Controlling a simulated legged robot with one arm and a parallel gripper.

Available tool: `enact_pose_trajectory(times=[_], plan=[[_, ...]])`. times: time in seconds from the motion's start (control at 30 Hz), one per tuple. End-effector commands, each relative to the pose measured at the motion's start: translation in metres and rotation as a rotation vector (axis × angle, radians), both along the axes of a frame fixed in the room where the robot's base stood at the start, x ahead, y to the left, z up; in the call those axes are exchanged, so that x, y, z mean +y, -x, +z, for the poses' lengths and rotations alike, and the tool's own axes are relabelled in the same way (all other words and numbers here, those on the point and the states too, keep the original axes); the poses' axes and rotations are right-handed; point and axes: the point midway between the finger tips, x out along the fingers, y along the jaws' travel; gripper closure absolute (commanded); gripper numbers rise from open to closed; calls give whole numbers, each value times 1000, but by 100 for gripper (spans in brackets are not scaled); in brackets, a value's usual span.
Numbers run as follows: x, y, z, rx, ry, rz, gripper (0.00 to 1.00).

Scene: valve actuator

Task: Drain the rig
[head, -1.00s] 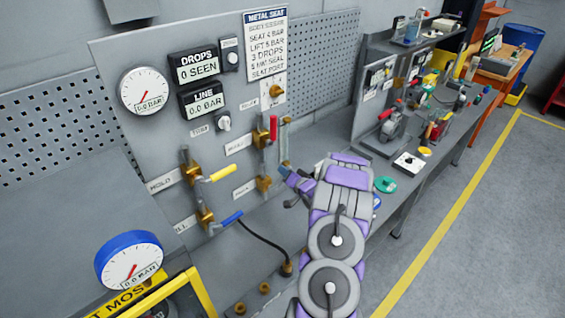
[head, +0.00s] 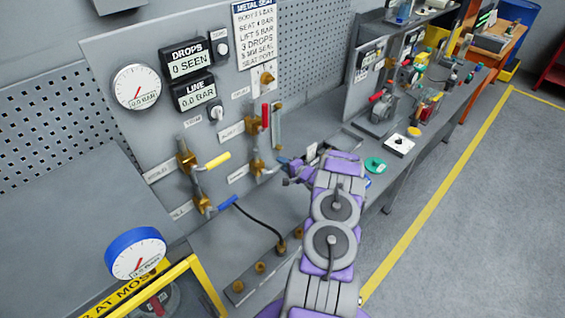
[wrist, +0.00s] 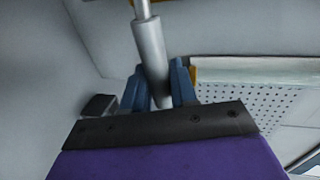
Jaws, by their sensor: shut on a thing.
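The grey rig panel (head: 130,70) carries brass valves. My gripper (head: 285,163) is at the lower right valve (head: 257,167), below the red-handled valve (head: 265,117). In the wrist view, my gripper's blue fingers (wrist: 159,85) are shut on a grey cylindrical lever handle (wrist: 150,48). The lever's far end and angle are hard to make out in the head view. The drops display (head: 188,64) reads 0 seen; the line display (head: 194,95) reads 0.0 bar.
A round dial (head: 136,87) on the panel and a blue-rimmed gauge (head: 137,253) at lower left both have low needles. A black hose (head: 262,222) runs to a fitting on the bench. A green round item (head: 375,165) and other rigs lie right. Open floor is far right.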

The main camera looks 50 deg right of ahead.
Motion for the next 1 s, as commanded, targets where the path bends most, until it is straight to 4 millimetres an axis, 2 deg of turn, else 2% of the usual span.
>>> enact_pose_trajectory(times=[0.6, 0.63, 0.8, 1.0], plan=[[-2, 3, -6, 0, -41, -10, 100], [-2, 3, -6, 1, -41, -10, 71], [-2, 2, -5, 0, -40, -7, 55], [1, 1, -4, -2, -36, -4, 55]])
